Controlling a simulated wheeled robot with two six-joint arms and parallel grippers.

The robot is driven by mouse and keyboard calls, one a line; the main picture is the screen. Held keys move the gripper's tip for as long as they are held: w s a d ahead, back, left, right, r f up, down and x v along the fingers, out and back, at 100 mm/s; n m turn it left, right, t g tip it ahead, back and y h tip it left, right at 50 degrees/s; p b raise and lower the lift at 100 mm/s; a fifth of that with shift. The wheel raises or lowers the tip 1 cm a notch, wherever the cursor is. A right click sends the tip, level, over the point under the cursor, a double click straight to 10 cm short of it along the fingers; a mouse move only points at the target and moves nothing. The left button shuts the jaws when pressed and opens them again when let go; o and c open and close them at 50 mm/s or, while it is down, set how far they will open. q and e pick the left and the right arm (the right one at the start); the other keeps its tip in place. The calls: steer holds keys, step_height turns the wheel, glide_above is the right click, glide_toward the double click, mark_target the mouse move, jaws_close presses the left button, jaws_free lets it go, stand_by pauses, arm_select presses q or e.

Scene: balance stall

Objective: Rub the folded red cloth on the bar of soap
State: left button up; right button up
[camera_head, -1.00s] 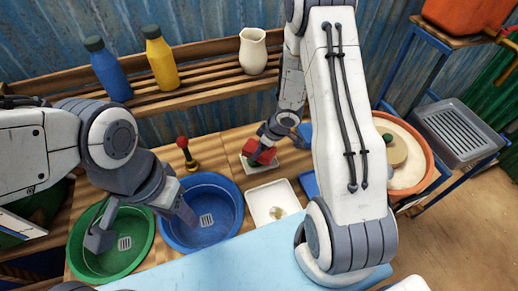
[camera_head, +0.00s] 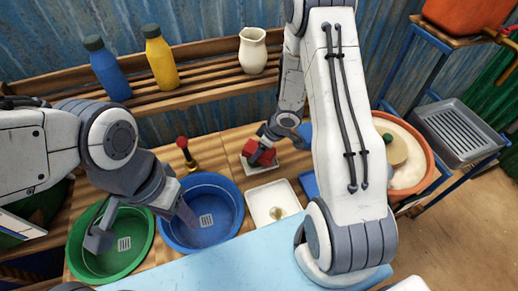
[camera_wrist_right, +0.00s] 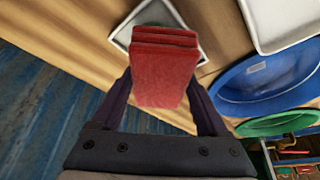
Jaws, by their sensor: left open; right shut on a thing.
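The folded red cloth (camera_head: 262,151) is held by my right gripper (camera_head: 264,138) at a small white dish (camera_head: 266,170) on the wooden bench. In the right wrist view the layered cloth (camera_wrist_right: 165,68) sits between the two fingers of my right gripper (camera_wrist_right: 162,104), in front of the white dish (camera_wrist_right: 122,38). The bar of soap is mostly or wholly hidden behind the cloth, so I cannot tell whether they touch. My left gripper (camera_head: 142,224) is open and empty above the green and blue basins.
A green basin (camera_head: 78,255) and a blue basin (camera_head: 234,228) stand at the front left. A white tray (camera_head: 254,205) lies right of the blue basin. A red-topped plunger-like tool (camera_head: 183,146) stands behind it. Bottles and a jug (camera_head: 252,52) line the shelf.

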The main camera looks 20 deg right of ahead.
steer(key=shift+f, duration=0.3)
steer(key=shift+f, duration=0.1)
stand_by(1.4)
step_height(320, 180, up, 7)
steer(key=p, duration=0.7)
steer(key=shift+p, duration=0.4)
stand_by(0.4)
